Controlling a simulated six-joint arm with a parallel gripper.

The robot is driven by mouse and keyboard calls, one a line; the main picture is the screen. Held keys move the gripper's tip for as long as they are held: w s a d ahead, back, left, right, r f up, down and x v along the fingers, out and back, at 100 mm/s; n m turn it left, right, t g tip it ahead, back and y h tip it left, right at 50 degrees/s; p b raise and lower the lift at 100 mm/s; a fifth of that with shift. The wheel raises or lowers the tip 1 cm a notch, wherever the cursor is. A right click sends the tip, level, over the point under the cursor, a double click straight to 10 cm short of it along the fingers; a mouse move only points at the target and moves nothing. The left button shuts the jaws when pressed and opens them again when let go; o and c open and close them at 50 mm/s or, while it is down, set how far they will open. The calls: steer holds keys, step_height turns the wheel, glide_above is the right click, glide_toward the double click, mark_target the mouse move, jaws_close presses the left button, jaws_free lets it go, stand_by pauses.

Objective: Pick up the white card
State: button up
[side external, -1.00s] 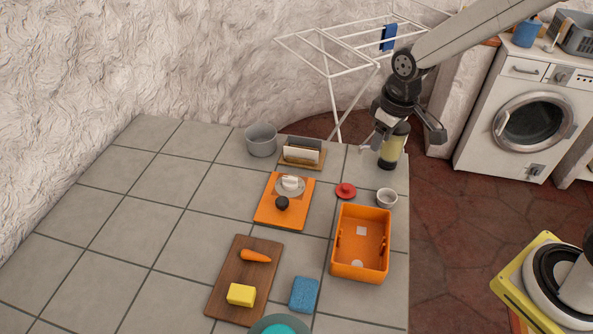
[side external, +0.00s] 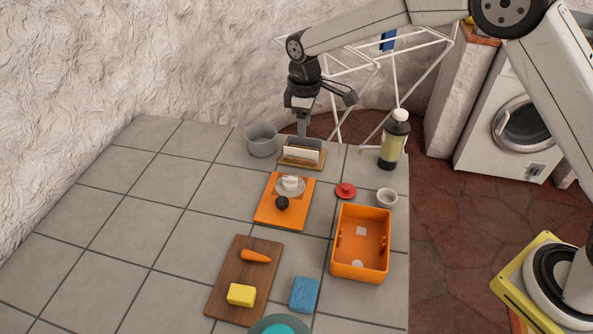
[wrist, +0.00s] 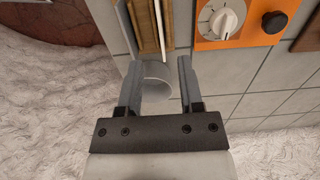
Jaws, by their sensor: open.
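The white card (side external: 301,153) stands on edge in a small wooden holder (side external: 289,163) at the back of the tiled counter. My gripper (side external: 303,128) is over the back of the holder, pointing down, with its fingers apart and nothing held. In the wrist view the open fingers (wrist: 158,63) are below the end of the holder (wrist: 146,25). There the card seems to be a thin pale strip (wrist: 168,25) on the holder's right side. I cannot tell the exact height of the fingertips above the card.
A grey pot (side external: 261,141) stands left of the holder, and a bottle (side external: 392,146) right. In front are an orange board (side external: 270,212) with a white knob, a red lid (side external: 345,191), a white cup (side external: 387,198) and an orange bin (side external: 359,272). The left counter is clear.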

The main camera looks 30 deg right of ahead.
mark_target(301, 155)
steer(key=shift+f, duration=0.1)
steer(key=shift+f, duration=3.8)
jaws_close()
